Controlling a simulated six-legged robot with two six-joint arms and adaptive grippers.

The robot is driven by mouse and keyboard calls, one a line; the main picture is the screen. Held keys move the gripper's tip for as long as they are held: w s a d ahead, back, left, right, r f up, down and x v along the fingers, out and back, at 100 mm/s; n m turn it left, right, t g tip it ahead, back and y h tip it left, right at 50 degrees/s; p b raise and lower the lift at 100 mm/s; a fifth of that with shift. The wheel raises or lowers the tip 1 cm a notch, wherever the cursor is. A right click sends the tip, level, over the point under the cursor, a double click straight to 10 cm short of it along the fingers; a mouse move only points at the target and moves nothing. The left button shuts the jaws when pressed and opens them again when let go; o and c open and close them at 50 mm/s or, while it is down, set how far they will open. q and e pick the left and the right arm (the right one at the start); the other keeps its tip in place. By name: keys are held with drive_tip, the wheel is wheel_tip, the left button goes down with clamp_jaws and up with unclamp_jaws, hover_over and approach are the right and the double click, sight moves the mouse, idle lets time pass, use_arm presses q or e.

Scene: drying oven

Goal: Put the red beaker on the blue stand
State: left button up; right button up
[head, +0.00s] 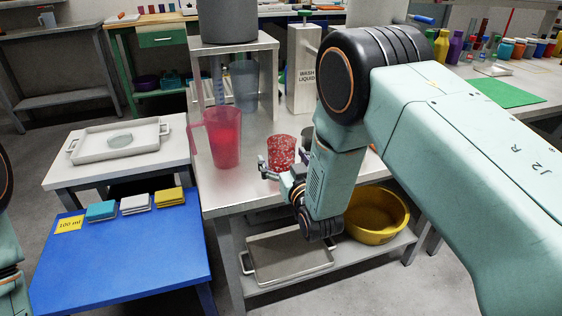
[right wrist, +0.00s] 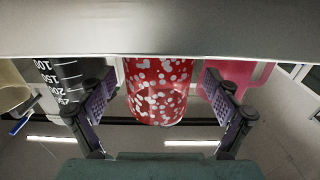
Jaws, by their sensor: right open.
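A red beaker with white speckles (head: 281,149) stands upright on the grey metal table, near its front right part. My right gripper (head: 283,163) is open at the near side of it. In the right wrist view, which is upside down, the red beaker (right wrist: 158,88) sits between the two spread fingers, with a visible gap on each side. The low blue stand (head: 120,260) is at the lower left, with a yellow "100 ml" label on its top. My left gripper is out of view.
A pink-red jug (head: 222,137) stands left of the beaker. Teal, white and yellow stacks (head: 136,204) line the blue stand's back edge; its front is clear. A wash liquid container (head: 303,75) stands behind. A yellow basin (head: 376,221) and a tray (head: 290,258) are on the lower shelf.

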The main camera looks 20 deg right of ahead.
drive_tip(key=shift+d, duration=0.15)
drive_tip(key=shift+c, duration=1)
drive_tip(key=c, duration=0.4)
drive_tip(key=shift+r, duration=0.1)
drive_tip(key=c, duration=0.9)
